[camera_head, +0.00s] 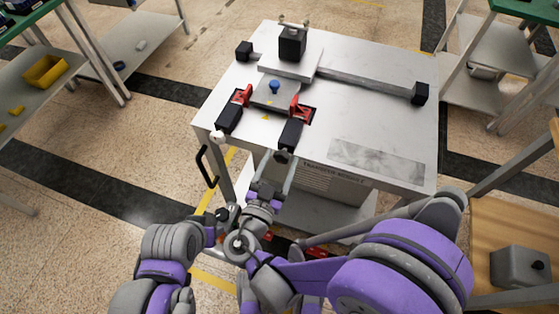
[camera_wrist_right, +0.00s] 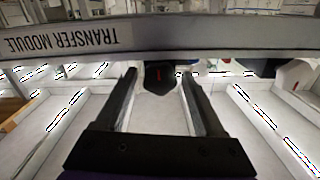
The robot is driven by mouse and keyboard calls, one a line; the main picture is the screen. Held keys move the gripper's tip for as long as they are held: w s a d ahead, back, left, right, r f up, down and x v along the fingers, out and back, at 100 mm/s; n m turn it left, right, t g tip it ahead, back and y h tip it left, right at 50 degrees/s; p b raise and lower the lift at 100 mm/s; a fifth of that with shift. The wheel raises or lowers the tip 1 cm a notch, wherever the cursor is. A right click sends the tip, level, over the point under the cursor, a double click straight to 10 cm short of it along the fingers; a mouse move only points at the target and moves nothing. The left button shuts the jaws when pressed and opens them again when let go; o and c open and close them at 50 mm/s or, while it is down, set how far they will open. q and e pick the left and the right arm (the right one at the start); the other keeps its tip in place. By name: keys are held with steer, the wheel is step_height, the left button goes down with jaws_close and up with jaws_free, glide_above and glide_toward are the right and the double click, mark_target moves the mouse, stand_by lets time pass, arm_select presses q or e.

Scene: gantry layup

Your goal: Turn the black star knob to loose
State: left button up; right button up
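The black star knob (camera_head: 282,157) sits at the front edge of the metal table. My right gripper (camera_head: 278,167) is at the table's front edge, pointing at the knob. In the wrist view the right gripper (camera_wrist_right: 158,78) is open, one finger on each side of the knob, with a visible gap to both. My left arm comes in at the lower left; I cannot make out its gripper.
The metal table (camera_head: 385,118) carries red-and-black clamps (camera_head: 232,108), a blue knob (camera_head: 274,87) and a black block (camera_head: 292,44). A black handle (camera_head: 206,167) sticks out at its left side. A wooden bench with a grey box (camera_head: 519,266) is at the right.

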jaws_close()
